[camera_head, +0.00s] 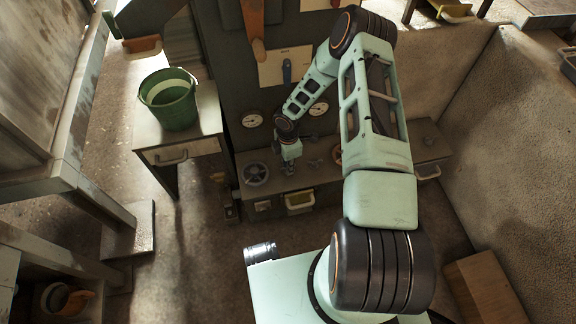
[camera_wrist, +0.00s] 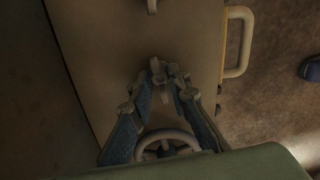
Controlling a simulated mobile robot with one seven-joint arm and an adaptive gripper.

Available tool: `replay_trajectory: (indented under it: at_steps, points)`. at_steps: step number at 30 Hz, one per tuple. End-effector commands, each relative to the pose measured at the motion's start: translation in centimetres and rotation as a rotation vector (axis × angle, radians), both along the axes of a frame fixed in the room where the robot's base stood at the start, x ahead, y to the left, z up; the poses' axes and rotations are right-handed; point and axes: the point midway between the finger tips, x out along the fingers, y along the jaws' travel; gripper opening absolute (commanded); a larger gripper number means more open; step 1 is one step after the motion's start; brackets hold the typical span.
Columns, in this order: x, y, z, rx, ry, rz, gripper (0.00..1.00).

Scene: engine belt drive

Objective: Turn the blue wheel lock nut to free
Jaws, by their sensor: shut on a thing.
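My gripper (camera_wrist: 158,90) reaches down to the bench-like ledge. In the wrist view its two blue-padded fingers close in toward a small grey nut with short arms (camera_wrist: 157,68), and they are shut on it. The nut looks grey in this dim light, and the fingertips partly hide it. A round spoked wheel (camera_wrist: 168,138) shows between the finger bases, partly covered by my gripper body. In the head view my gripper (camera_head: 290,168) is small, and the nut at its tips cannot be made out. No blue wheel can be told apart there.
A dark handwheel (camera_head: 255,173) is left of my gripper, with small fittings (camera_head: 315,163) to its right. Two dial gauges (camera_head: 252,119) are on the panel behind. A green bucket (camera_head: 172,101) stands on a cabinet at left. A pale handle (camera_wrist: 238,42) sticks out at the ledge's edge.

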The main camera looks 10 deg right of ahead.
Motion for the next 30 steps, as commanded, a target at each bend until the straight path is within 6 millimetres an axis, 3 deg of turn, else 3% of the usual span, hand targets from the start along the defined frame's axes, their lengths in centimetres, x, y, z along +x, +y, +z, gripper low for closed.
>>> replay_trajectory:
  at_steps: [30]
  points:
    - [0.03, -0.11, 0.04, -0.001, 0.001, 0.953, 0.0]
